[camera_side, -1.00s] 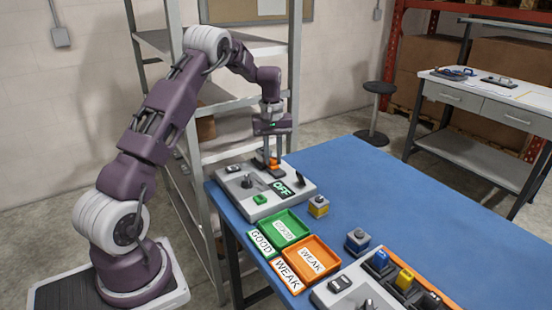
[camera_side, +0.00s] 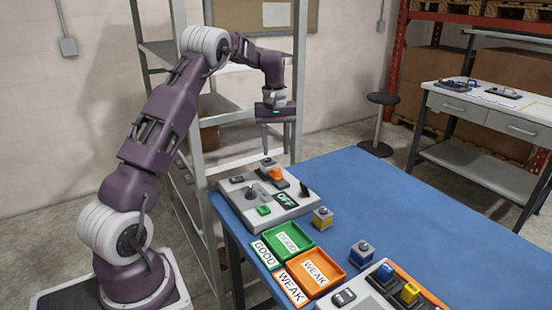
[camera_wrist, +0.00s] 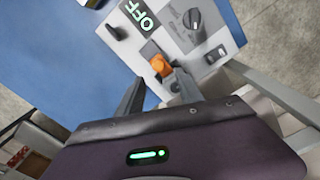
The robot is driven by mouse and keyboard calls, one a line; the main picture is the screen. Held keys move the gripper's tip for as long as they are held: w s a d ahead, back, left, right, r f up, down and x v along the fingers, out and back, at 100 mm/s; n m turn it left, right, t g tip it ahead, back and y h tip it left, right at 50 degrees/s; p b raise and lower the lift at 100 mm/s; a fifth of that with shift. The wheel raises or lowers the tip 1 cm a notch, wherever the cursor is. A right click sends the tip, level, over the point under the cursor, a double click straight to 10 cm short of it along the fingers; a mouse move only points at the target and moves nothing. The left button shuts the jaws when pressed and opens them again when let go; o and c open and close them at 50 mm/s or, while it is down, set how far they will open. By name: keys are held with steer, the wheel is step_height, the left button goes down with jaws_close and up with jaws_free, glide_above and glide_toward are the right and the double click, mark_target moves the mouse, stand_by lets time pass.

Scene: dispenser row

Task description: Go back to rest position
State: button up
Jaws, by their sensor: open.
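My gripper (camera_side: 279,138) is raised above the grey control panel (camera_side: 238,196) at the left end of the blue table. Its two fingers point down, apart and empty. In the wrist view my gripper (camera_wrist: 160,92) shows its open fingers with the panel beyond them. An orange block (camera_side: 276,175) sits on the panel below the fingers and also shows in the wrist view (camera_wrist: 159,65). The panel has a black knob, a green button (camera_side: 264,211) and a display (camera_side: 286,198) reading OFF.
A green GOOD tray (camera_side: 309,246) and an orange WEAK tray (camera_side: 339,273) lie in front of the panel. A yellow-and-grey block (camera_side: 322,217) and a blue-and-grey block (camera_side: 361,252) stand nearby. A metal shelf (camera_side: 188,95) rises behind my arm. The table's right part (camera_side: 430,220) is clear.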

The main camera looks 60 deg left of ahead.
steer(key=shift+r, duration=0.15)
steer(key=s+d+r+m+t, duration=0.1)
steer(key=s+d+r+m, duration=0.2)
steer(key=s+d+r, duration=0.5)
steer(key=s+d+r+m+t, duration=0.25)
steer(key=d+r, duration=0.45)
steer(key=d, duration=0.4)
steer(key=s+d+f+m+t, duration=0.1)
steer(key=s+d+f+m, duration=0.1)
steer(key=s+d, duration=0.3)
steer(key=s+d+f+m+t, duration=0.1)
steer(key=s+d+m, duration=0.3)
steer(key=s, duration=0.9)
steer(key=shift+d+f+m, duration=0.4)
steer(key=shift+m, duration=0.15)
